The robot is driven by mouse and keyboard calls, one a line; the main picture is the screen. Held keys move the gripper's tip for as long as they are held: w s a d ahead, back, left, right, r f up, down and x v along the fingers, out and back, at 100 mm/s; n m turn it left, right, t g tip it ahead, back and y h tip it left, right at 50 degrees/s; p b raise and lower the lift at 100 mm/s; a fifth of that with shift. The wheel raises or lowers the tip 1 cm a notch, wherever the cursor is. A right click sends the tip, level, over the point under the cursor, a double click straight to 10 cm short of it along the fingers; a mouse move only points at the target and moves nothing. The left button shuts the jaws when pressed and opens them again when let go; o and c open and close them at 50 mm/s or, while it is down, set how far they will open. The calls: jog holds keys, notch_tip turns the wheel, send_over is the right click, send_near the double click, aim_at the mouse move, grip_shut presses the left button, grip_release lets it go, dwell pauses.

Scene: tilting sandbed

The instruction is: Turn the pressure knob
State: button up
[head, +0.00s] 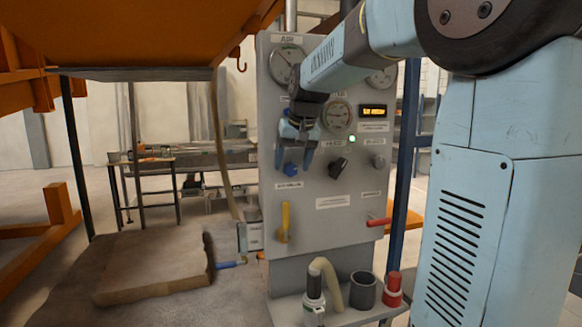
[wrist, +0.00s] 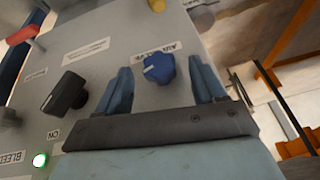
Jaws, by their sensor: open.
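The grey control panel (head: 318,225) stands upright and carries several knobs, gauges and levers. A blue lobed knob (head: 291,169) sits on its left side; in the wrist view it (wrist: 158,69) appears between my two fingers. A black knob (head: 339,167) is to its right, and it also shows in the wrist view (wrist: 66,92), outside the fingers. I cannot tell from the small labels which one is the pressure knob. My gripper (head: 296,156) is open and empty, pointing down in the head view at the blue knob. Clear gaps show between the knob and both fingers (wrist: 160,66).
A yellow lever (head: 285,221) and a red lever (head: 379,222) project lower on the panel. Below, a shelf holds a hose nozzle (head: 314,285), a dark cup (head: 363,290) and a red cylinder (head: 392,288). An orange tilting bed (head: 140,35) overhangs at upper left.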

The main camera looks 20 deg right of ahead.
jog(key=shift+x, duration=0.9)
jog(key=c, duration=1)
